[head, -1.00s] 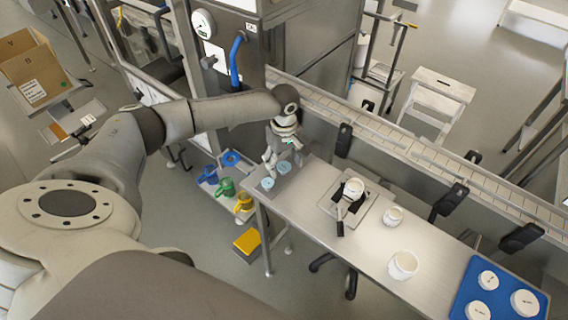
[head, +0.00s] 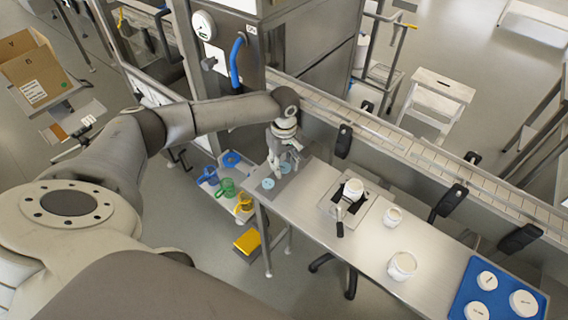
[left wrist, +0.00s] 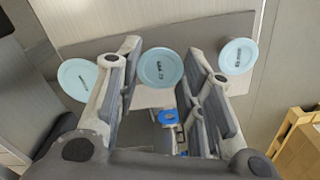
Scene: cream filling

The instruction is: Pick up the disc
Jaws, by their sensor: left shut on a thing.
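Three pale blue discs with dark print show in the left wrist view: a left disc (left wrist: 78,80), a middle disc (left wrist: 160,68) and a right disc (left wrist: 238,57). My left gripper (left wrist: 160,75) has its fingers on both sides of the middle disc and is shut on it. In the head view the left gripper (head: 286,164) is at the far left end of the steel table (head: 330,235). One disc (head: 268,183) shows there beside the gripper, and the gripper partly hides the others. I cannot tell whether the held disc is clear of the surface. My right gripper is not in view.
A white jar (head: 353,190) stands on a plate mid-table, with white jars (head: 393,217) and (head: 402,266) to its right. A blue tray (head: 505,276) with white lids is at the right end. A conveyor (head: 410,145) runs behind. Coloured jugs (head: 226,187) stand left of the table.

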